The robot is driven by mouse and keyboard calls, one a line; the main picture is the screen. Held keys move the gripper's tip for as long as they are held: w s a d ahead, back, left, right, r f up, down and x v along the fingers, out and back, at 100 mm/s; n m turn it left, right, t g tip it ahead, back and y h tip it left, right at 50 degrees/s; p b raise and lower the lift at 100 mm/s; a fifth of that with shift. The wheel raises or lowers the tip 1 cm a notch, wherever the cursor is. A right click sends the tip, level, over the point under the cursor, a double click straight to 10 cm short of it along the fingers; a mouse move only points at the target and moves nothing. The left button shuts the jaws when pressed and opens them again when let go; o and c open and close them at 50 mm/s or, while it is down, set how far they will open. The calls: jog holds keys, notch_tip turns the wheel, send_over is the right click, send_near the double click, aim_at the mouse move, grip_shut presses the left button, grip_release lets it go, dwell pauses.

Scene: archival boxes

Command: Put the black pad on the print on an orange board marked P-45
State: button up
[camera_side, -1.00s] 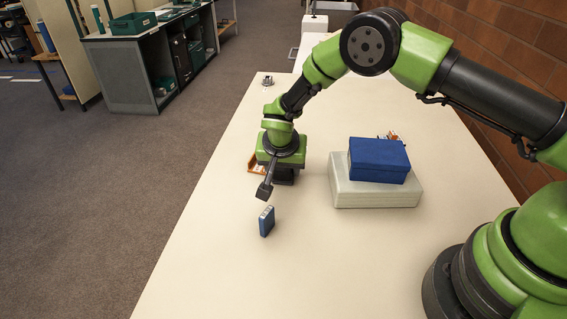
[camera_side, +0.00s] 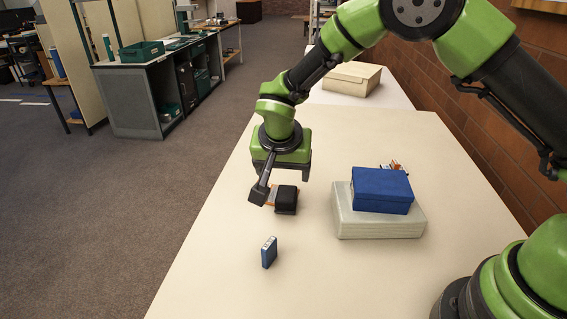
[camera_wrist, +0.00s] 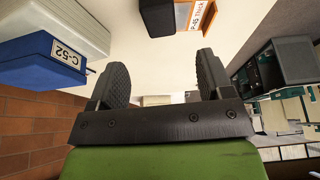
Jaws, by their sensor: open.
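The black pad (camera_side: 286,200) lies on the table side of the scene, over or against the orange board (camera_side: 271,196); in the side view the board shows only at its left. In the wrist view the pad (camera_wrist: 157,17) is at the top edge, beside the orange board (camera_wrist: 202,13), whose white label seems to read "P-45 Thick".
A blue box (camera_side: 382,190) labelled C-52 in the wrist view rests on a pale grey box (camera_side: 378,226) to the right. A small blue upright case (camera_side: 269,252) stands in front. A tan box (camera_side: 346,79) sits at the back. The table's front is mostly clear.

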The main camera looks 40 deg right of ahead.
jog(key=shift+v, duration=0.9)
jog(key=s+d+r+n+t+y, duration=0.1)
jog(key=s+d+r+y, duration=0.15)
jog(key=s+r, duration=0.6)
jog(key=s+d+r+n+t+y, duration=0.15)
jog(key=s+d+r, duration=0.25)
jog(key=s+r, duration=0.45)
jog(key=s+r+n+t+y, duration=0.1)
jog(key=s+n, duration=0.1)
jog(key=s, duration=0.5)
jog(key=shift+s+a+r, duration=0.25)
jog(key=shift+s+r, duration=0.05)
jog(key=shift+r, duration=0.1)
